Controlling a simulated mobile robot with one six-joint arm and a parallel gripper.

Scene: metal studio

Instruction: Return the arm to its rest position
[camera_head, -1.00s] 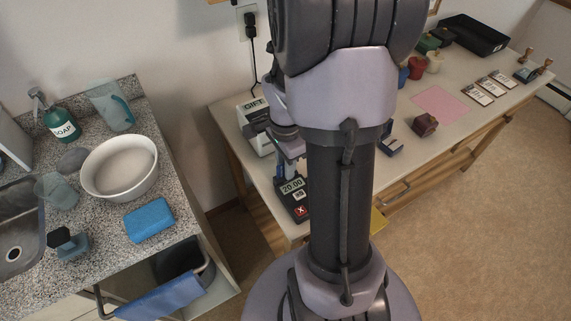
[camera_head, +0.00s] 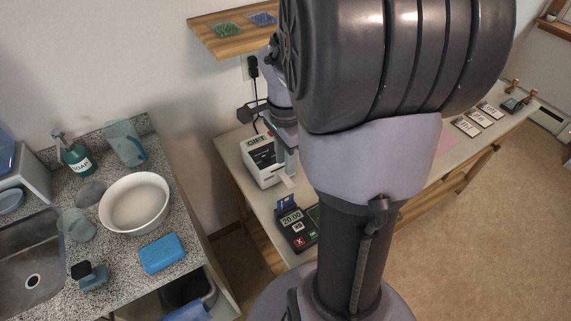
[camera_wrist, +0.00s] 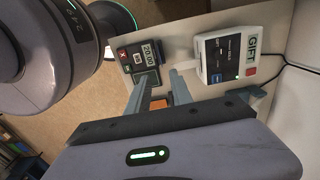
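My arm fills the middle of the head view. My gripper (camera_head: 287,168) is partly hidden behind it, above the far table. In the wrist view my gripper (camera_wrist: 157,84) has its two fingers apart, with nothing held between them. A card terminal (camera_head: 298,226) showing 20.00 stands below the gripper, with a blue card (camera_head: 286,203) at its top end. The terminal also shows in the wrist view (camera_wrist: 131,55), beyond the fingers. A white GIFT machine (camera_head: 262,160) stands beside it, and it also shows in the wrist view (camera_wrist: 240,47).
A wooden shelf (camera_head: 212,38) hangs on the wall behind the arm. Open floor (camera_head: 480,240) lies at the right.

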